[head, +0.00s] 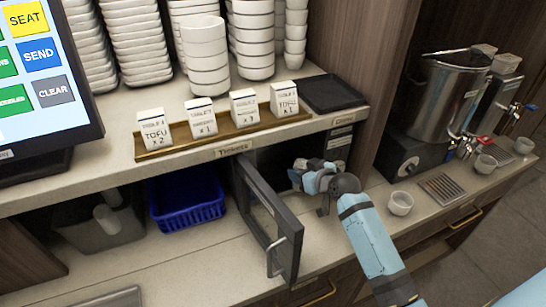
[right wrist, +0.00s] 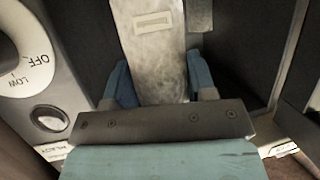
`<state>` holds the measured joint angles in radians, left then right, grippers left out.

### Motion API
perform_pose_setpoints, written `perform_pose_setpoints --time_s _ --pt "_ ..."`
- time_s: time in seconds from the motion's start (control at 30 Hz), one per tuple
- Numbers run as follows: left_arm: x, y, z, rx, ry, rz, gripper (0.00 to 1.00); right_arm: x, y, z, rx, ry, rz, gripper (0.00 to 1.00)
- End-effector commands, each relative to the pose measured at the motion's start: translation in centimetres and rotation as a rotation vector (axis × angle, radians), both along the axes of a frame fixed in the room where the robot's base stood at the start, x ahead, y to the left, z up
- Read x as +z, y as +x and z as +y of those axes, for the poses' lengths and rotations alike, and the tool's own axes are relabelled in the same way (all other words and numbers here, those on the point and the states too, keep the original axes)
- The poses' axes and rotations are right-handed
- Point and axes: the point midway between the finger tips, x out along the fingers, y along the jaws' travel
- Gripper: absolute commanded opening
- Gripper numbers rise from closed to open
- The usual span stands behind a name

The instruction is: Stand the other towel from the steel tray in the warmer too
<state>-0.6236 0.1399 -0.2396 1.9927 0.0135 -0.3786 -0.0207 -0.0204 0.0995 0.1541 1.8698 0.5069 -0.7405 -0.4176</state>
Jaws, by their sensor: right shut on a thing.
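The warmer (head: 262,165) is a dark box under the counter, with its framed glass door (head: 268,215) swung open toward me. My right gripper (head: 312,178) reaches into its opening. In the right wrist view the gripper (right wrist: 160,92) is shut on a pale, mottled towel (right wrist: 150,50) with a small label, which extends away between the blue fingers. Another pale piece (right wrist: 200,14) shows just right of it; I cannot tell what it is. Whether the held towel touches the warmer floor is hidden. A grey tray edge (head: 108,298), possibly the steel tray, is cut off at bottom left.
The open door stands close left of my right arm. A dial (right wrist: 22,62) marked OFF and LOW is left of the opening in the wrist view. A white cup (head: 400,203) stands right of my arm. A blue basket (head: 187,205) and grey bin (head: 100,235) sit left.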

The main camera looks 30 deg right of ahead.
Motion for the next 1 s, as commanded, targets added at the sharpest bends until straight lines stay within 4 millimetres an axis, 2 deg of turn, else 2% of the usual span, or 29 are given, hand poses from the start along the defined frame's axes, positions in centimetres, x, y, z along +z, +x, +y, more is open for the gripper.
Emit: perform_pose_setpoints --time_s 0.03,0.2,0.3,0.43,0.6,0.83,1.0 --pt "0.4 0.0 0.0 0.000 0.000 0.000 0.43 0.4 1.5 0.3 -0.001 0.003 -0.002 0.28" --pt "1.2 0.3 0.2 0.004 0.003 -0.008 0.43 0.4 6.1 1.1 0.000 0.005 -0.001 0.28" --pt "1.7 0.6 0.4 0.007 0.005 -0.015 0.43 0.4 8.5 1.5 0.000 0.003 -0.001 0.28" --pt "2.0 0.8 0.7 0.012 0.008 -0.020 0.43 0.2 10.8 1.9 0.000 0.002 0.000 0.28" --pt "2.0 0.8 0.8 0.014 0.009 -0.019 0.43 -0.1 11.8 2.1 0.000 0.000 0.001 0.28" --pt "2.4 0.6 0.7 0.014 0.009 -0.015 0.43 -3.1 11.8 2.0 -0.001 0.001 0.003 0.28" --pt "2.4 0.5 0.6 0.013 0.007 -0.014 0.43 -3.5 11.8 2.0 -0.001 0.000 0.000 0.28"
